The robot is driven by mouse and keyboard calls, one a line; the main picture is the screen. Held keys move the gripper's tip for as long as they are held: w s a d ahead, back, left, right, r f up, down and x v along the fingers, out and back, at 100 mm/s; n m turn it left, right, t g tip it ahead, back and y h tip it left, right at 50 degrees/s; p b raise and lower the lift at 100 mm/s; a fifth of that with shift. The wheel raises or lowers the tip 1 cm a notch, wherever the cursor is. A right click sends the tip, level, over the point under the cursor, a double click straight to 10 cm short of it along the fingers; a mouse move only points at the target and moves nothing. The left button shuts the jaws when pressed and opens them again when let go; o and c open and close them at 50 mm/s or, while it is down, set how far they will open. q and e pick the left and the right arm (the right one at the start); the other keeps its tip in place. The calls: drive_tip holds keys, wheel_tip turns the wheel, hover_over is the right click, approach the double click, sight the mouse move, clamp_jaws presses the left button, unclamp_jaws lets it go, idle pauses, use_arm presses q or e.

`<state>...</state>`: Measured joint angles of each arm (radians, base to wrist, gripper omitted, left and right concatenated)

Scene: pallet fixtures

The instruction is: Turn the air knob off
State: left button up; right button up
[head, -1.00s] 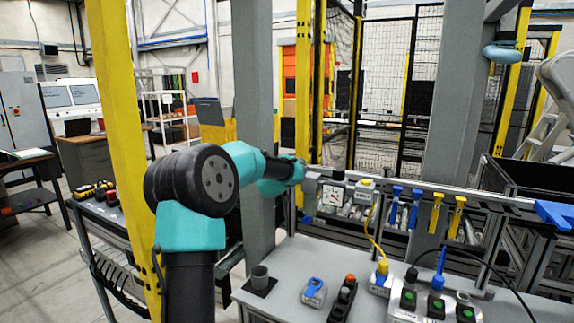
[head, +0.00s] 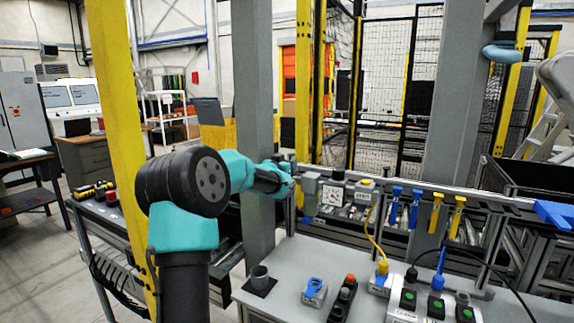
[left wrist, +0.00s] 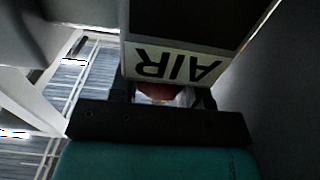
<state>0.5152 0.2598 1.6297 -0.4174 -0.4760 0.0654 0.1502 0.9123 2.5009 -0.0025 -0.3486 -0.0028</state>
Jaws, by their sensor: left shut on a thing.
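In the left wrist view, a white label reading AIR (left wrist: 175,65) appears upside down on a dark block. Below it, the reddish air knob (left wrist: 160,91) shows only in part between the fingers of my left gripper (left wrist: 161,98). The gripper is shut on the knob; the knob's turn angle cannot be read. In the head view, my left arm reaches to the left end of the rail, where the left gripper (head: 291,178) is small and partly hidden beside a grey box (head: 308,184). The knob itself cannot be made out there. My right gripper is not in view.
A gauge panel (head: 333,196) and a yellow-topped box (head: 363,190) hang right of the gripper. Blue and yellow tools hang farther along. A grey post (head: 254,110) stands close behind the arm.

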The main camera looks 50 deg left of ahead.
use_arm(q)
drive_tip(key=shift+s+r, duration=0.1)
drive_tip(key=shift+r, duration=0.05)
drive_tip(key=o, duration=0.9)
drive_tip(key=shift+s, duration=0.1)
drive_tip(key=v, duration=1.7)
drive_tip(key=shift+s, duration=0.1)
